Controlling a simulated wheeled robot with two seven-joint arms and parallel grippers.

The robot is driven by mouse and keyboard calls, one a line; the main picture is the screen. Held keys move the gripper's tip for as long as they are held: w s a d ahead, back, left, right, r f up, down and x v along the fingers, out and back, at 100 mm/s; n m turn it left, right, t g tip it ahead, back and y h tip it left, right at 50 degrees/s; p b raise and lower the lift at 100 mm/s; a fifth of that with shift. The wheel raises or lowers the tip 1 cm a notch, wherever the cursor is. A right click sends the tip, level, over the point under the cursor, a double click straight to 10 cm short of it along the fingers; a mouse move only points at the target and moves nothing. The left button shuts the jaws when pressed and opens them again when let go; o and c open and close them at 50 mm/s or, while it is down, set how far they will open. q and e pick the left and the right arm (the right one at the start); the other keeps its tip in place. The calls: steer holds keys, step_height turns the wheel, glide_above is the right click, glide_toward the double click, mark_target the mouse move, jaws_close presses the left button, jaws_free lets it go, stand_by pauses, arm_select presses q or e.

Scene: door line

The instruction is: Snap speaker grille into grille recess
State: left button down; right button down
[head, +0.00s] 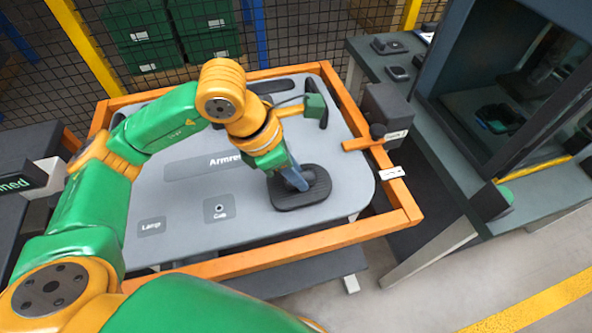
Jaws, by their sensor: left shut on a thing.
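The speaker grille (312,193) is a dark, ribbed, rounded oval at the right part of the grey door panel (190,205). My left gripper (297,180) comes down from above and is shut on the grille. The grille lies flat at or just above the panel face; I cannot tell whether it is seated. The grille recess is not visible; the grille and gripper may cover it. My right gripper is out of view.
An orange frame (240,264) surrounds the panel. A dark box-shaped device (388,108) stands at its right edge. A side bench (352,50) holds small dark parts (388,46), beside a glass-fronted cabinet (520,90). The panel has marked Lamp (151,226) and Cap (219,210) areas.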

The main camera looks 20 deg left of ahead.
arm_select(q)
steer(key=shift+f+b, duration=0.55)
steer(key=shift+b, duration=0.05)
stand_by(0.7)
stand_by(0.4)
steer(key=c, duration=0.6)
jaws_free()
steer(key=shift+r, duration=0.1)
steer(key=v, duration=0.7)
steer(key=shift+b, duration=0.3)
